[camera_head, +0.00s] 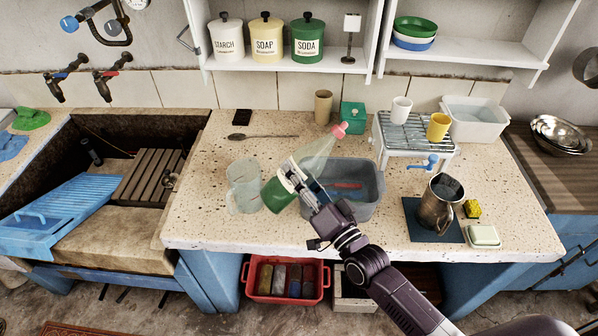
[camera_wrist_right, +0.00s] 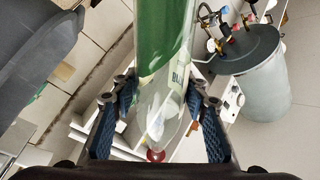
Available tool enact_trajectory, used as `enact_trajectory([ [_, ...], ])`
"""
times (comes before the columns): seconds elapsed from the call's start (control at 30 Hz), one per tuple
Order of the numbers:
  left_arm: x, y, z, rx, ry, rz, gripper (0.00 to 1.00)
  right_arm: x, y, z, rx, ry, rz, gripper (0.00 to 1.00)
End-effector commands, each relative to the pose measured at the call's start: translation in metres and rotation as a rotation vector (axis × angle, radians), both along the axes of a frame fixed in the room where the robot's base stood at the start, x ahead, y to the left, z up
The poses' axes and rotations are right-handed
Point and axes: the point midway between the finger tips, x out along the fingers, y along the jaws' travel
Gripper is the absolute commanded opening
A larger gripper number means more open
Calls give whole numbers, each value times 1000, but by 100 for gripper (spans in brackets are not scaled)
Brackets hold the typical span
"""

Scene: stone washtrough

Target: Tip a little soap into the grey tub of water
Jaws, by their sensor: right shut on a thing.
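My right gripper (camera_head: 305,185) is shut on a clear bottle (camera_head: 317,155) with green liquid in its lower part and a pink-red cap (camera_head: 340,130). The bottle leans, its green base at the lower left and its cap at the upper right. It shows between the fingers (camera_wrist_right: 160,110) in the right wrist view, with the green part (camera_wrist_right: 163,30) at the top and the red cap (camera_wrist_right: 155,156) at the bottom. The grey tub (camera_head: 372,205) stands on the counter behind the gripper, with red and blue things inside. No liquid stream shows. My left gripper is out of view.
A clear jug (camera_head: 243,187) stands left of the bottle. Right of the tub are a rack (camera_head: 405,130) with cups, a metal jug (camera_head: 432,210) on a dark blue mat and a soap bar (camera_head: 484,236). A spoon (camera_head: 262,136) lies behind. The front left counter is clear.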

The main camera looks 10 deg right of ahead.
Motion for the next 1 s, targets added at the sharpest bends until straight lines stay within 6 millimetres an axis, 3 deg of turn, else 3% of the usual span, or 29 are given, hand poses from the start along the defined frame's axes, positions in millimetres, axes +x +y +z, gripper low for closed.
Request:
enact_trajectory([
  [1.0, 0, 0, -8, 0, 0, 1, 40, -1, 7, -5, 100, 15, 0, 7],
])
